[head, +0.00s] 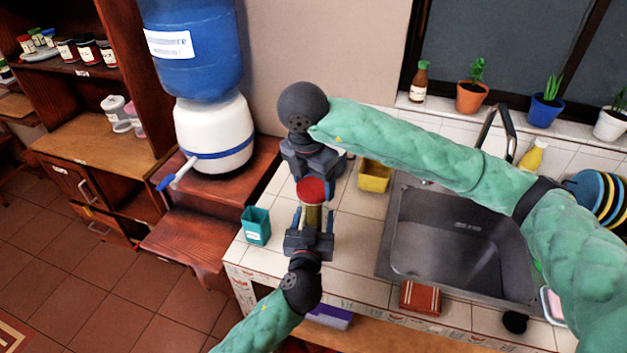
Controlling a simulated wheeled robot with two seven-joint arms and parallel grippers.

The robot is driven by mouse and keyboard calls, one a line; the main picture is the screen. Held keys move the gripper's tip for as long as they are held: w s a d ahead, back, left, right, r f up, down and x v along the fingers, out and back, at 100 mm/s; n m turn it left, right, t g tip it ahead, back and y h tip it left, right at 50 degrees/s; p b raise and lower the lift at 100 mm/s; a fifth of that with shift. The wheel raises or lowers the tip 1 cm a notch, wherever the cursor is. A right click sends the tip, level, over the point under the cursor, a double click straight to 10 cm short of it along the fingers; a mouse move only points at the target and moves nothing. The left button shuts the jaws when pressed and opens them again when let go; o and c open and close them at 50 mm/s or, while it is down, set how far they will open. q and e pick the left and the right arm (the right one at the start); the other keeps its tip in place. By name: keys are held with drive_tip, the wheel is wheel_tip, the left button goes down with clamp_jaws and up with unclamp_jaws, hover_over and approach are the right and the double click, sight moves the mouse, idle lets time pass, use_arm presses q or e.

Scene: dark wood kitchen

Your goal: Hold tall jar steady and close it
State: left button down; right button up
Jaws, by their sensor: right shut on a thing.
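The tall jar (313,217) stands near the counter's left end, with an olive-yellow body and a red lid (311,190) at its top. My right gripper (312,178) reaches in from behind the jar and is shut on the lid. My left gripper (314,222) comes from the front, with one finger on each side of the jar's body. Whether those fingers press on the body cannot be told. The contact between lid and jar rim is too small to make out.
A teal box (256,226) stands left of the jar and a yellow container (374,176) behind right. A metal sink (462,245) fills the counter's right. A red-brown box (420,298) lies at the front edge. A water dispenser (213,135) stands at left.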

drive_tip(key=m, duration=0.4)
drive_tip(key=shift+w+m+h, duration=0.1)
drive_tip(key=shift+m+h, duration=0.2)
drive_tip(key=o, duration=0.9)
drive_tip(key=shift+r, duration=0.1)
drive_tip(key=shift+r, duration=2.1)
